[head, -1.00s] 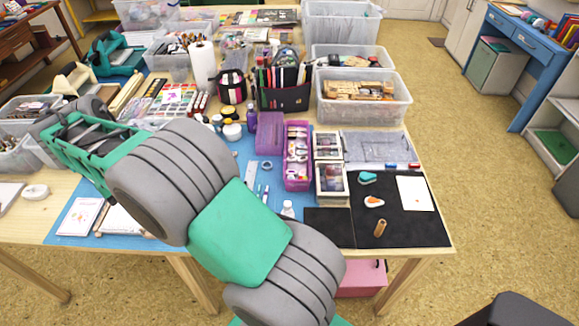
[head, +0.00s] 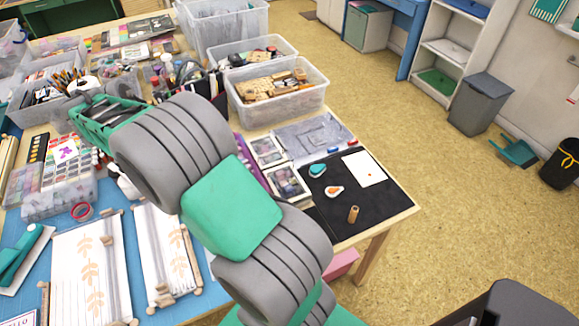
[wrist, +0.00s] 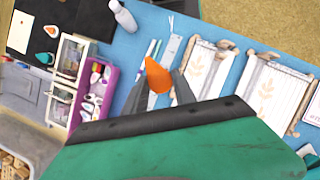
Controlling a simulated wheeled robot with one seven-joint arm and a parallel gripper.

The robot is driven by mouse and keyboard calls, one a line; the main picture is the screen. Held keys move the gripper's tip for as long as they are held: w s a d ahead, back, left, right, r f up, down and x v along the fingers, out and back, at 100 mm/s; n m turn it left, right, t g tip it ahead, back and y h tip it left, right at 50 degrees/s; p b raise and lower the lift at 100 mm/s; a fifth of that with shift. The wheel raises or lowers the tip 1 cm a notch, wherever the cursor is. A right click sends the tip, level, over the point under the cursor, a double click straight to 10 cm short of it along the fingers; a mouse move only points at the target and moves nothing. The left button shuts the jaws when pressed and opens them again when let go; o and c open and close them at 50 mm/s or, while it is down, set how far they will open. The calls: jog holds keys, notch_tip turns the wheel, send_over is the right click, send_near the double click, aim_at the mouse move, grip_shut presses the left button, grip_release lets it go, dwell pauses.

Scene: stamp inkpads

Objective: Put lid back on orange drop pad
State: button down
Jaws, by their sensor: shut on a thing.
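My gripper (wrist: 160,78) is shut on an orange drop-shaped lid (wrist: 157,74), held above the blue table mat in the wrist view. The orange drop pad (head: 334,191), white-rimmed with an orange middle, lies uncovered on the black mat (head: 385,206) in the head view. It also shows small at the upper left of the wrist view (wrist: 50,31), well apart from my gripper. In the head view my fingers and the lid are hidden behind my arm.
Near the pad on the black mat are a teal drop pad (head: 317,170), a white paper (head: 364,169) and an upright wooden stamp (head: 353,214). Framed boxes (head: 288,184) stand beside the mat. A clear bin (head: 277,100) stands behind. The mat's front right is bare.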

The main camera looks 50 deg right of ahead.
jog(key=s+d+f+n, duration=0.1)
jog(key=d+f, duration=0.1)
jog(key=d, duration=0.5)
jog(key=s+d+f+n, duration=0.1)
jog(key=s+d+f, duration=0.1)
jog(key=d, duration=0.4)
jog(key=n+h, duration=0.2)
jog(key=n, duration=0.1)
send_near(333, 190)
jog(key=shift+t, duration=0.3)
jog(key=w+a+r, duration=0.1)
jog(key=w+a, duration=0.1)
jog(key=w+a+r, duration=0.1)
jog(key=w+a, duration=0.1)
jog(key=w+a+r, duration=0.1)
jog(key=w+a, duration=0.1)
jog(key=shift+w+r+p, duration=0.35)
jog(key=shift+w, duration=0.05)
jog(key=s+d+f, duration=0.1)
jog(key=s+d, duration=0.1)
jog(key=s, duration=0.1)
jog(key=s+d+f+n, duration=0.1)
jog(key=s+d, duration=0.2)
jog(key=s+d+f+n, duration=0.1)
jog(key=s+d, duration=0.1)
jog(key=s, duration=0.1)
jog(key=shift+s+d+t, duration=0.25)
jog(key=shift+s+t, duration=0.05)
jog(key=shift+s, duration=0.1)
